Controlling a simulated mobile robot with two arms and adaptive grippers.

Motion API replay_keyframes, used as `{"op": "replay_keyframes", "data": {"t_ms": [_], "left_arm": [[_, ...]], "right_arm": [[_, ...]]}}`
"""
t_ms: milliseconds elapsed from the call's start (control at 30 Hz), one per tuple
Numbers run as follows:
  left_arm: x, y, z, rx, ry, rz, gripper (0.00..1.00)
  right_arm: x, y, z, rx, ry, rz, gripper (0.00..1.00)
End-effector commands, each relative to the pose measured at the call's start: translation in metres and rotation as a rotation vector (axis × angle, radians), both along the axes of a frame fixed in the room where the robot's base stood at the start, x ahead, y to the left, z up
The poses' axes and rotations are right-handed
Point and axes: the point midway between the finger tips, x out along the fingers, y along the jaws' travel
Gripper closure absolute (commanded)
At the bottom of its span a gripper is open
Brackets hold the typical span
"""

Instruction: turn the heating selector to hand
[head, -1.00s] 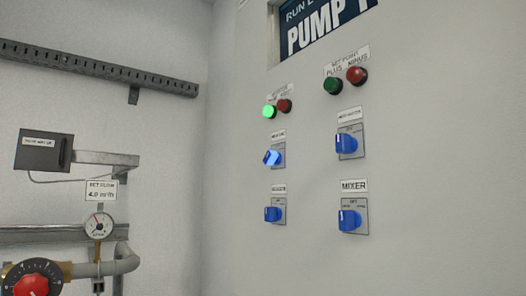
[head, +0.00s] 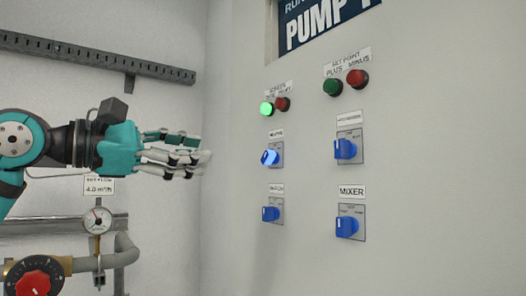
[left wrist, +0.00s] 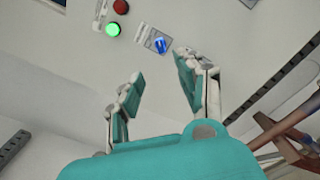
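The heating selector (head: 270,157) is a blue knob on a grey plate on the white panel, in the left column under the green lamp. Its label is too blurred to read surely. The knob looks brighter and tilted compared with the other knobs. It also shows at the top of the left wrist view (left wrist: 161,45), ahead of the fingertips. My left gripper (head: 192,150) is to the left of the panel, apart from the knob. In the left wrist view its fingers (left wrist: 159,67) are spread with nothing between them. My right gripper is not in view.
Below is another blue selector (head: 271,214). To the right are an upper selector (head: 346,149) and the mixer selector (head: 347,226). Above are a lit green lamp (head: 266,109) and a red one (head: 283,104). Pipes, a gauge (head: 97,220) and a red knob (head: 33,287) are at left.

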Motion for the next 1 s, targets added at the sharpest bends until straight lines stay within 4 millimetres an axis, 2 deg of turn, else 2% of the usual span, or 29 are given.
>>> {"op": "replay_keyframes", "data": {"t_ms": [33,300,533,733,1000], "left_arm": [[0.007,-0.010,0.003,0.001,0.005,-0.004,0.62],[0.042,-0.059,0.004,-0.003,0.005,-0.005,0.62],[0.068,-0.095,0.003,-0.004,0.006,-0.005,0.62],[0.082,-0.113,0.002,-0.005,0.004,-0.003,0.62],[0.086,-0.118,0.000,-0.003,0.003,-0.002,0.62]], "right_arm": [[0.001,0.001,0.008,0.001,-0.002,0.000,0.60],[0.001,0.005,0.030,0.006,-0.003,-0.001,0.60],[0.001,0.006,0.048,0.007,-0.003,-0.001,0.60],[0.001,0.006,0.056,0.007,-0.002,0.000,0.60],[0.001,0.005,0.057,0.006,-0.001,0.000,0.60]]}}
